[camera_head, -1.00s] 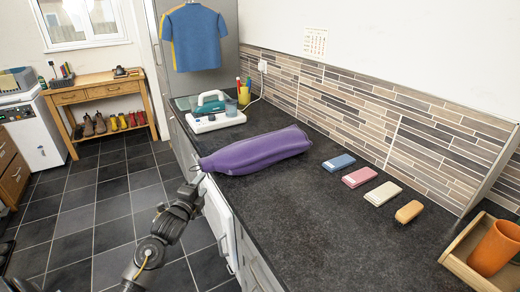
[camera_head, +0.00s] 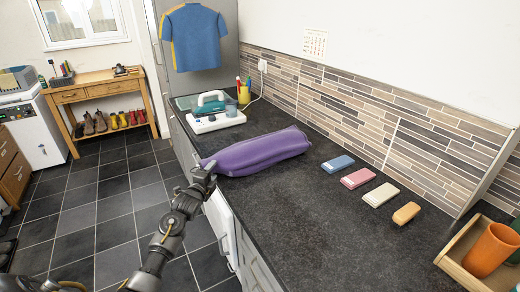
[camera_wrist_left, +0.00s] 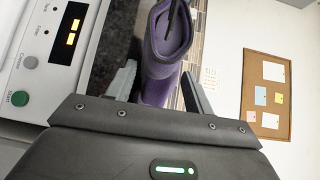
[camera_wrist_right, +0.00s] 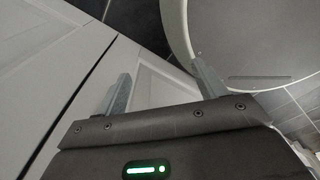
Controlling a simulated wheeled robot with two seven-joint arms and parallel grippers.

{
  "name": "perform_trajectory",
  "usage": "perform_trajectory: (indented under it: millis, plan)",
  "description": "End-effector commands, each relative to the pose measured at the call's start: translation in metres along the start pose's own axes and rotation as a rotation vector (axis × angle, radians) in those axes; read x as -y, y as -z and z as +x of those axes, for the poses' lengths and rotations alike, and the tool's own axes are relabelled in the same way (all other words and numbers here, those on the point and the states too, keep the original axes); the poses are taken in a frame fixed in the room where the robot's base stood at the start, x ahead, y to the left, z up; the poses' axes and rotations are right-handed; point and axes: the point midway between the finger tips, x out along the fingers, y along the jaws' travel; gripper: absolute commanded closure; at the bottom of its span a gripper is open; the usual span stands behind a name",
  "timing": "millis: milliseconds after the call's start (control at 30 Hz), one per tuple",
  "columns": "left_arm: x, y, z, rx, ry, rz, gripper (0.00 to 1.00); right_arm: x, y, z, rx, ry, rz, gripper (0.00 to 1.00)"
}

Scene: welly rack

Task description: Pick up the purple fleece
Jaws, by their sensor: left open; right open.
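The purple fleece (camera_head: 258,153) lies as a long rolled bundle across the dark worktop in the head view. Its near left end reaches the worktop's front edge. My left gripper (camera_head: 205,174) is at that end, just in front of the edge. In the left wrist view the fleece's end (camera_wrist_left: 160,60) shows between the two open fingers (camera_wrist_left: 158,88); I cannot tell whether they touch it. My right gripper (camera_wrist_right: 160,90) is open and empty in the right wrist view, by white cupboard fronts; it does not show in the head view.
An iron on a white unit (camera_head: 214,120) stands behind the fleece on the worktop (camera_head: 300,220). Several brushes or blocks, such as the blue one (camera_head: 338,163), lie to the right. A wooden tray (camera_head: 462,262) holds an orange cup (camera_head: 490,250). The middle worktop is clear.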

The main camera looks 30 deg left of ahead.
Motion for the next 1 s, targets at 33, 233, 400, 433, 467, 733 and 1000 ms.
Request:
perform_trajectory:
  millis: [33,233,400,433,467,733,1000]
  plan:
    - [0.0011,0.0000,0.0056,0.000,0.000,-0.002,0.48,0.0004,0.0004,-0.0020,0.000,0.000,0.000,0.29]
    - [-0.0004,0.0002,0.0127,0.000,0.000,0.001,0.48,0.0027,0.0010,-0.0024,-0.001,0.003,0.001,0.29]
    - [-0.0005,0.0002,0.0125,0.000,0.000,0.001,0.50,0.0044,0.0014,-0.0022,-0.002,0.005,0.002,0.29]
    - [-0.0005,0.0002,0.0124,0.000,0.000,0.001,0.54,0.0046,0.0015,-0.0022,-0.002,0.005,0.002,0.29]
    - [-0.0005,0.0002,0.0124,0.000,0.000,0.001,0.58,0.0046,0.0015,-0.0022,-0.002,0.005,0.002,0.29]
    - [0.0015,0.0000,0.0126,0.000,0.005,-0.001,0.88,0.0045,0.0015,-0.0024,-0.002,0.005,0.001,0.29]
    - [0.0035,-0.0003,0.0125,0.000,0.006,0.000,0.88,0.0039,0.0011,-0.0006,-0.002,0.005,0.000,0.29]
